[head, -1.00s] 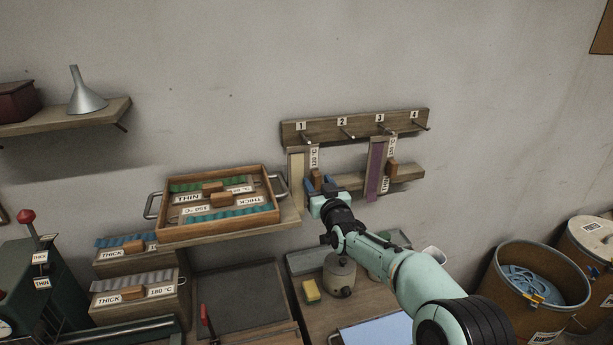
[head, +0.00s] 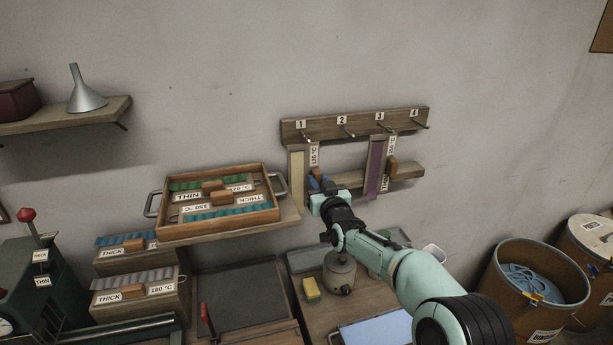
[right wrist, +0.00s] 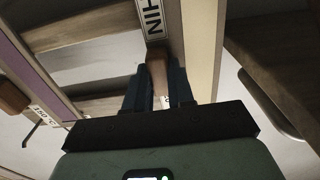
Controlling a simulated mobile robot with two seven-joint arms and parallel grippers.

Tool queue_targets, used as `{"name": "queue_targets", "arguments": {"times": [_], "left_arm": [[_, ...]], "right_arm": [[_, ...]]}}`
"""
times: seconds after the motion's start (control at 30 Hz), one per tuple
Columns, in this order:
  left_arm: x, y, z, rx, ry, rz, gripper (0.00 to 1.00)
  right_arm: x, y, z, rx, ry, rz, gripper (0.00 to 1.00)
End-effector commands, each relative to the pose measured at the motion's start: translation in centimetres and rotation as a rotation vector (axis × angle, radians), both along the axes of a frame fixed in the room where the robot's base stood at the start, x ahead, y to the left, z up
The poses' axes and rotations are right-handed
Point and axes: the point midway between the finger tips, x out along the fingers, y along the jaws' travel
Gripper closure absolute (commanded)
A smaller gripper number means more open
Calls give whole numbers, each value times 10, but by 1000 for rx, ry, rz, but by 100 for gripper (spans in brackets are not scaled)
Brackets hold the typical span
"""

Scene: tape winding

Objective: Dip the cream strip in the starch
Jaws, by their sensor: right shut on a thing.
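The cream strip (head: 297,172) hangs upright below peg 1 of the wall rack, beside a white label card. In the right wrist view the cream strip (right wrist: 201,45) runs just right of the fingers. My right gripper (head: 320,184) is at the card's lower part, its fingers shut on a small brown wooden block (right wrist: 157,68) by the strip. The fingers partly hide the block. I cannot tell which vessel holds the starch; a lidded pot (head: 340,272) stands on the bench below. My left gripper is not in view.
A purple strip (head: 375,168) with its own card and block hangs to the right, under the peg rack (head: 355,127). A wooden tray (head: 165,235) of coloured strips sits on a shelf to the left. A yellow sponge (head: 312,289) lies by the pot.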

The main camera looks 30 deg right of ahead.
Motion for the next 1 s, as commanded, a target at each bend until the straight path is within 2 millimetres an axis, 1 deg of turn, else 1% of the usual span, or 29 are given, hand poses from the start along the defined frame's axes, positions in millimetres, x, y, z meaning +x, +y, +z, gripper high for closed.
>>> {"name": "queue_targets", "arguments": {"times": [0.3,0.47,1.0], "left_arm": [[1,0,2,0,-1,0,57],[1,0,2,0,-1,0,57],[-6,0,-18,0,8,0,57]], "right_arm": [[0,0,10,0,-2,0,99],[-1,0,11,0,-2,0,99],[-26,8,12,-1,-6,0,99]]}}
